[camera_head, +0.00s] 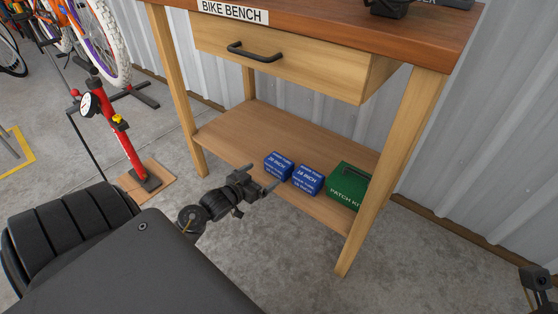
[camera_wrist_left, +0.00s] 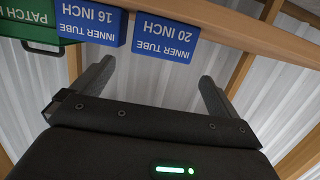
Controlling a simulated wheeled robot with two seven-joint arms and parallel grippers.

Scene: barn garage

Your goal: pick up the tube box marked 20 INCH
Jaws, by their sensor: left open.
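The blue tube box marked 20 INCH (camera_head: 278,163) sits on the lower shelf of the bike bench, the left one of two blue boxes. It shows upside down in the left wrist view (camera_wrist_left: 166,39). My left gripper (camera_head: 264,181) is open and empty, just in front of this box at the shelf's front edge. In the left wrist view its fingers (camera_wrist_left: 157,80) stand apart, with the 20 INCH box beyond them, a little above the gap between the tips. A dark part of my right arm or gripper (camera_head: 537,284) shows at the lower right; its jaws are unclear.
A blue box marked 16 INCH (camera_head: 307,180) stands close beside it, then a green patch kit (camera_head: 347,186). The wooden shelf (camera_head: 235,133) is bare to the left. A bench leg (camera_head: 392,170) stands at the right. A red pump (camera_head: 124,142) is on the floor at left.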

